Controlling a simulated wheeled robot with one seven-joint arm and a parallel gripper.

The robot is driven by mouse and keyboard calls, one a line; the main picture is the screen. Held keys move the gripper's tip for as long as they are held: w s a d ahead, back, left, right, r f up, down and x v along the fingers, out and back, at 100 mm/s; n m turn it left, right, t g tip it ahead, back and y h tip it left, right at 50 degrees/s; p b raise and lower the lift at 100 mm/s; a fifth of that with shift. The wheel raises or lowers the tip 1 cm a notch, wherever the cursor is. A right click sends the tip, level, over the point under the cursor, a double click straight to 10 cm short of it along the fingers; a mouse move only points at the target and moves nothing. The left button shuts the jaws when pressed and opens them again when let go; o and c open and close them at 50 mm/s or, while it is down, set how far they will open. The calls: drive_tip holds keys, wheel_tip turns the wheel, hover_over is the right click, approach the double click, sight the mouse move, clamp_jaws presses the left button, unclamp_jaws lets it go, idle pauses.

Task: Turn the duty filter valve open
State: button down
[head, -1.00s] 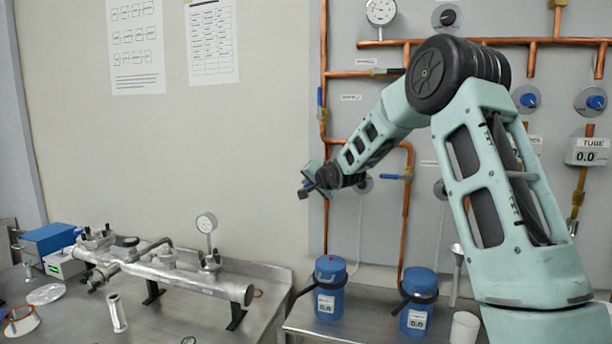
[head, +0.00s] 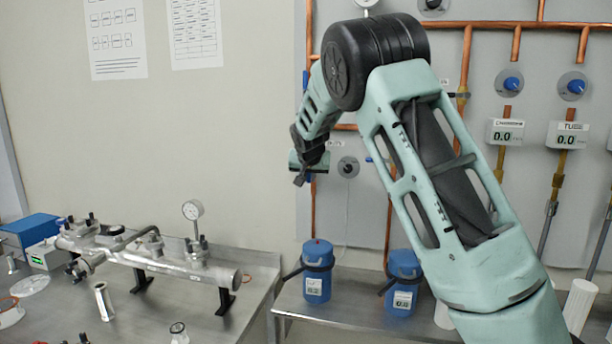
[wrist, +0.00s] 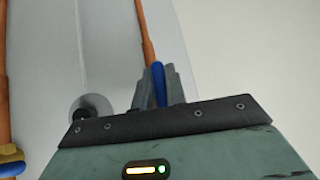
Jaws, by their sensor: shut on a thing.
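My gripper (wrist: 160,84) is shut on a blue valve handle (wrist: 158,92) in the wrist view, with a grey finger on each side. The handle lies roughly in line with the copper pipe (wrist: 145,32) above it. In the head view my gripper (head: 299,177) is at the left pipe on the wall panel, and a bit of blue (head: 307,177) shows beside it. The valve body is hidden by my gripper, and no label naming this valve is readable.
Another blue handle (head: 305,80) stands upright higher on the left pipe. A black knob (head: 348,167) sits to the right of my gripper. Blue canisters (head: 317,272) stand on the shelf below. A metal manifold (head: 170,262) lies on the left bench. My arm hides part of the panel.

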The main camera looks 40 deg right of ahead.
drive_tip(key=shift+s+d, duration=0.15)
drive_tip(key=shift+g, duration=0.3)
drive_tip(key=c, duration=1.4)
unclamp_jaws()
drive_tip(key=shift+c, duration=0.2)
drive_tip(key=b+v, duration=0.4)
drive_tip(key=v, duration=1.3)
drive_tip(key=shift+s+a, duration=0.15)
drive_tip(key=shift+a, duration=0.2)
